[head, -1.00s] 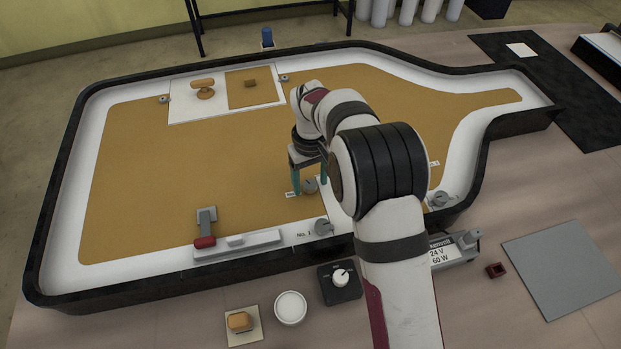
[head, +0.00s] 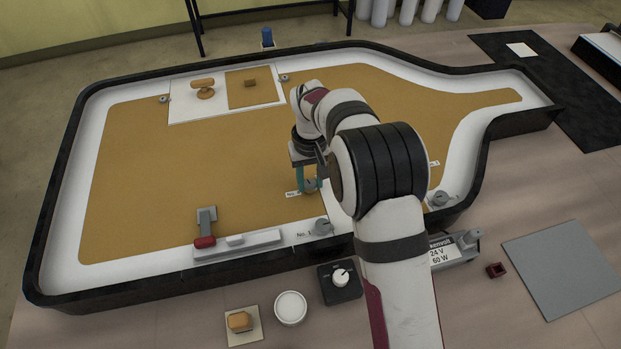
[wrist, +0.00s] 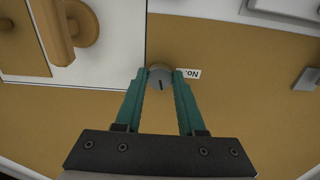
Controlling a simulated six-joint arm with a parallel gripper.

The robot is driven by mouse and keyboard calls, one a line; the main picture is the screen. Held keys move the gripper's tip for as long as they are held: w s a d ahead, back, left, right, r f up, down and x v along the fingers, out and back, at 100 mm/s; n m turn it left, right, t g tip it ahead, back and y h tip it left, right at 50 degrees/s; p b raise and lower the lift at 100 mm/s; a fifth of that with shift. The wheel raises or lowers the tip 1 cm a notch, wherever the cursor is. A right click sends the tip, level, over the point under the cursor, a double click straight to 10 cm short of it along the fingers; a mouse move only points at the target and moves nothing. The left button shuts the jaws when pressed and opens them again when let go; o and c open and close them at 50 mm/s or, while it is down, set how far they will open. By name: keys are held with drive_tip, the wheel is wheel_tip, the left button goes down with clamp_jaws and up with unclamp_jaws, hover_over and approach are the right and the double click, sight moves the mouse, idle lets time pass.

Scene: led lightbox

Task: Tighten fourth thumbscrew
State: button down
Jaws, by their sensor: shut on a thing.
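A grey slotted thumbscrew (wrist: 159,80) stands on the tan panel (head: 200,140) beside a white label (wrist: 190,73) reading "No."; its number is hidden. My gripper (wrist: 160,74) points down at this thumbscrew, with a teal finger on either side, shut on its head. In the head view my gripper (head: 308,185) is near the middle of the bottle-shaped lightbox, and its fingers partly cover the screw. Another thumbscrew (head: 322,226) sits by the "No. 1" label at the front edge, and one more (head: 439,198) is to the right of my arm.
A black wall (head: 120,293) rims the lightbox. A red-ended lever (head: 205,228) and a white bar (head: 237,243) stand front left. A knob box (head: 340,281) and white dish (head: 290,307) lie in front.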

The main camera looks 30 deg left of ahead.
drive_tip(key=m, duration=0.5)
drive_tip(key=shift+m, duration=0.3)
drive_tip(key=m, duration=0.4)
drive_tip(key=shift+a, duration=0.1)
drive_tip(key=m, duration=0.6)
drive_tip(key=shift+m, duration=2.5)
drive_tip(key=c, duration=0.5)
unclamp_jaws()
